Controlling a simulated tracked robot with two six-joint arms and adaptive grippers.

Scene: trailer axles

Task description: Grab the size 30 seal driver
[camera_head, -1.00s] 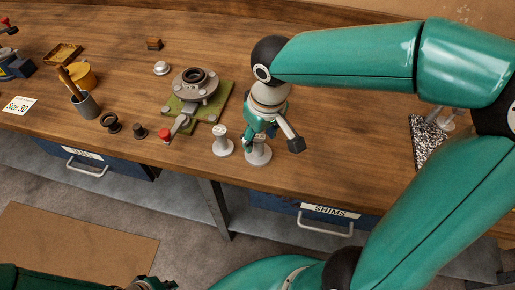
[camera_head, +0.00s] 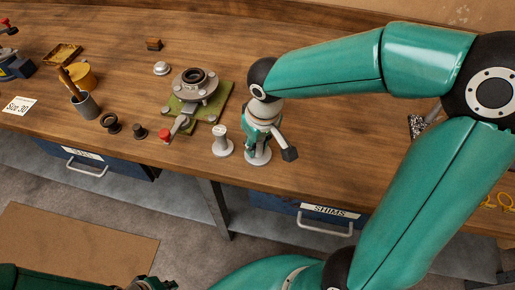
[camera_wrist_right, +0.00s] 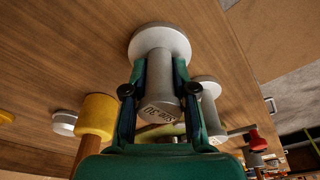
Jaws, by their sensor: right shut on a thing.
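The size 30 seal driver (camera_head: 258,156) stands near the bench's front edge, a grey spool shape with a round flange. In the right wrist view the driver (camera_wrist_right: 161,108) shows its end face marked with a 30, upside down. My right gripper (camera_head: 262,132) is shut on its shaft, with one finger on each side in the wrist view (camera_wrist_right: 160,88). The flange's underside is hidden, so I cannot tell if it touches the bench. A similar grey driver (camera_head: 222,144) stands just left of it. My left gripper (camera_head: 152,283) is low at the bottom edge, its fingers unclear.
A hub on a green plate (camera_head: 214,100) with a red-knobbed lever (camera_head: 165,134) stands left of the drivers. Black rings (camera_head: 110,122), a grey cup (camera_head: 86,105) and a "Size 30" card (camera_head: 19,105) are further left. A yellow-headed tool (camera_wrist_right: 97,115) shows in the wrist view.

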